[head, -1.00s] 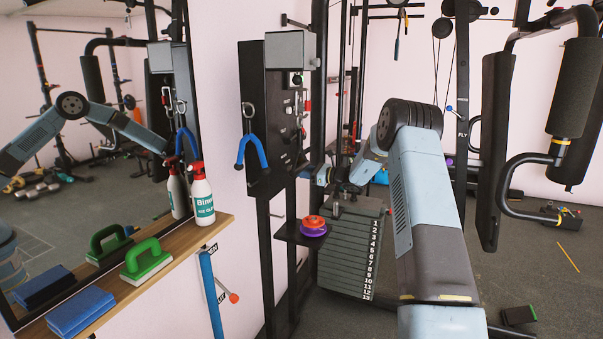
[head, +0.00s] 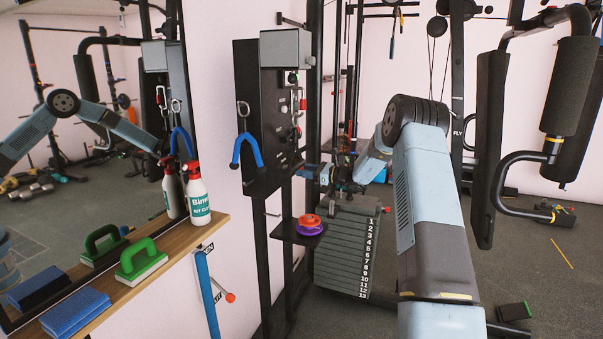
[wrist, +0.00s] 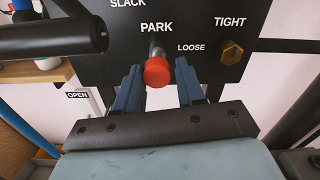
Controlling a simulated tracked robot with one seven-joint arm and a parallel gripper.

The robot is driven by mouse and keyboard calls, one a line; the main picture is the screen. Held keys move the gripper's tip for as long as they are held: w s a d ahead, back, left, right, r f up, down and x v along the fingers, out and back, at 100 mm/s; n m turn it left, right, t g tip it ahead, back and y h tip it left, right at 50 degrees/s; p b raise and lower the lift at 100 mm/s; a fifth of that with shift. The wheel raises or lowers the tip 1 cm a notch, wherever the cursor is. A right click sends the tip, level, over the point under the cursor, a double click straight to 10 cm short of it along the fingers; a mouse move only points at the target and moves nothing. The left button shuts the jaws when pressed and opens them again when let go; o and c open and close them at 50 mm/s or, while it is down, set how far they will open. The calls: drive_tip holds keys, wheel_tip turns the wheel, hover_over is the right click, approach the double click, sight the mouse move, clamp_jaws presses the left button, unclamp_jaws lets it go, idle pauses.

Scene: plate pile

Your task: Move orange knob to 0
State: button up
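A dark panel (head: 257,110) stands on a black post in the head view. In the wrist view, a red-orange knob (wrist: 157,72) sticks out from it on a metal stem below the word PARK. My gripper (wrist: 160,80) has its two blue fingers apart, one on each side of this knob, with gaps visible. A brass hex fitting (wrist: 231,52) sits to the right, near TIGHT and LOOSE. In the head view my gripper (head: 312,172) is at the panel's lower right, small and partly hidden. No 0 mark is readable on the panel.
A black bar (wrist: 50,38) crosses the wrist view's upper left. A shelf (head: 290,235) holding red and purple discs is below my gripper, beside the weight stack (head: 345,250). A red-tipped lever (head: 230,297) is on a blue post. A wooden shelf (head: 140,285) is left.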

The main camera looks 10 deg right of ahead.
drive_tip(key=o, duration=0.4)
drive_tip(key=shift+c, duration=0.2)
drive_tip(key=v, duration=1.3)
drive_tip(key=shift+s+d, duration=0.25)
drive_tip(key=shift+d, duration=0.05)
drive_tip(key=shift+f, duration=0.15)
drive_tip(key=s+a+r+n+g+h, duration=0.35)
drive_tip(key=s+a+r+n, duration=0.25)
drive_tip(key=s+a, duration=0.4)
drive_tip(key=s+a+r+n+g+h, duration=0.2)
drive_tip(key=s+a+r+n+g, duration=0.2)
drive_tip(key=s+a+r+n, duration=0.55)
drive_tip(key=s+d+n+t+h, duration=0.1)
drive_tip(key=s+n+h, duration=0.3)
drive_tip(key=s, duration=1.2)
drive_tip(key=s+d+f+n+t+h, duration=0.1)
drive_tip(key=s+d+n+h, duration=0.2)
drive_tip(key=s, duration=1.4)
drive_tip(key=shift+s+n+h, duration=0.25)
drive_tip(key=shift+n+h, duration=0.2)
drive_tip(key=shift+h, duration=0.6)
